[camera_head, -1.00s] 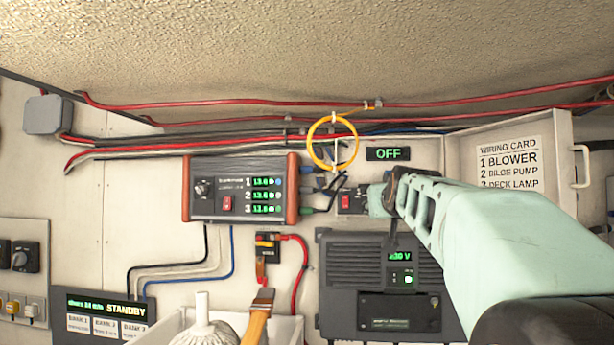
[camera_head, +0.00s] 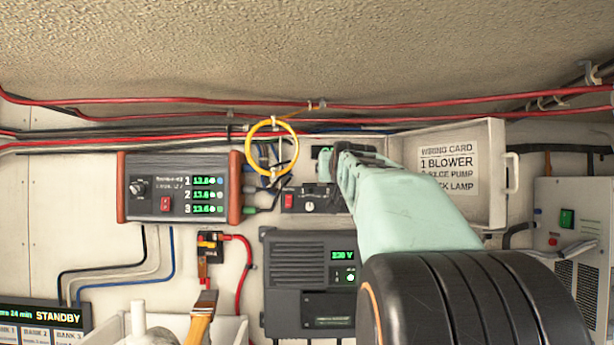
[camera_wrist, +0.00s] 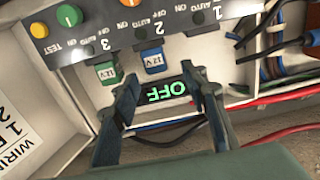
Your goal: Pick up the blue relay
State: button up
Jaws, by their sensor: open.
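The blue relay (camera_wrist: 154,61) is a small blue block marked "12 V". It sits upside down in the wrist view, below the switch marked 2 on a grey panel (camera_wrist: 105,35). A similar green relay (camera_wrist: 107,72) sits to its left, under switch 3. My gripper (camera_wrist: 160,80) is open and empty, its two fingers spread below the blue relay in that picture, one to each side. I cannot tell how far off it is in depth. In the head view, my gripper (camera_head: 337,160) covers the relay area, and neither relay shows.
A green "OFF" display (camera_wrist: 165,90) shows between the fingers. An open lid with a wiring card (camera_head: 448,170) stands right of my gripper. A yellow cable loop (camera_head: 271,121), red cables (camera_head: 420,106) and a red-ended meter box (camera_head: 180,187) are close by on the left and above.

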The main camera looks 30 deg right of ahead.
jog(key=p+x, duration=0.2)
jog(key=x, duration=0.2)
jog(key=shift+w+d+f, duration=0.1)
jog(key=shift+w+d, duration=0.1)
jog(key=shift+d, duration=0.1)
jog(key=shift+c, duration=0.6)
jog(key=c, duration=1)
